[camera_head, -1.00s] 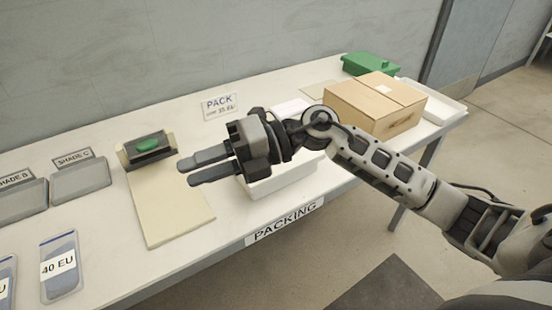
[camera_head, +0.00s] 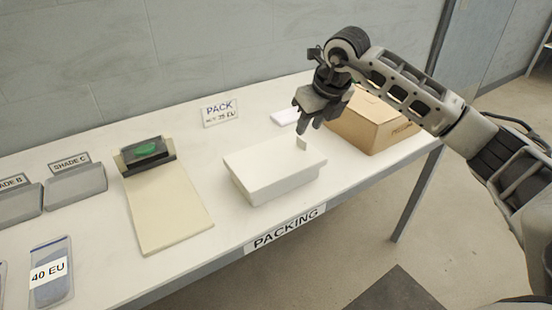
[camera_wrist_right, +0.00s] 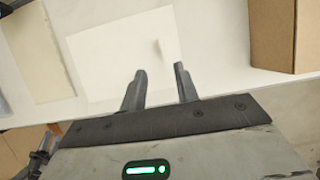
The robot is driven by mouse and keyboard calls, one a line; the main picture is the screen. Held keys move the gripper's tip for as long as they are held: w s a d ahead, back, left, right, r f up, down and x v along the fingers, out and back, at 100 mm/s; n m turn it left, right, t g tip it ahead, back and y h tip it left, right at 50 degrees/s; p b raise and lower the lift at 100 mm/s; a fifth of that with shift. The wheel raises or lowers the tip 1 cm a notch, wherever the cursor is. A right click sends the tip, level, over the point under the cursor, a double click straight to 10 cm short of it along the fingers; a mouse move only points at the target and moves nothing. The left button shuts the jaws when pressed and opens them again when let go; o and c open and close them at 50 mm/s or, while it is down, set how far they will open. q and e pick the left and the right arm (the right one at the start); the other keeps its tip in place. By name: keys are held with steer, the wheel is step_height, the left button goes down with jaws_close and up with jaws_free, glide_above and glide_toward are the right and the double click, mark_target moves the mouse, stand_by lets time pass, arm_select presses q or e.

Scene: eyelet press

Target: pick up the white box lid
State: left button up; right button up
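The white box lid (camera_head: 268,160) lies flat on a white box (camera_head: 290,190) in the middle of the packing table. A small upright white tab (camera_head: 302,143) rises near its right back edge. My right gripper (camera_head: 309,126) points down just above and behind this tab, apart from it as far as I can tell. In the right wrist view the lid (camera_wrist_right: 105,45) spreads ahead of the right gripper (camera_wrist_right: 160,70). Its fingers are open and empty, with the tab (camera_wrist_right: 163,48) between and beyond the tips.
A cardboard box (camera_head: 365,125) stands close to the right of my right gripper. A white block (camera_head: 284,117) and a PACK sign (camera_head: 219,111) are behind the lid. A cream board with a green-topped clamp (camera_head: 165,205) lies to the left. The table's front edge is near.

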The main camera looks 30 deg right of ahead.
mark_target(302, 139)
steer(key=shift+w+d+x, duration=0.15)
steer(key=shift+x, duration=1.55)
steer(key=shift+w+d+x, duration=0.15)
steer(key=shift+w+x, duration=0.05)
steer(key=shift+x, duration=1.45)
steer(key=shift+r, duration=0.15)
jaws_close()
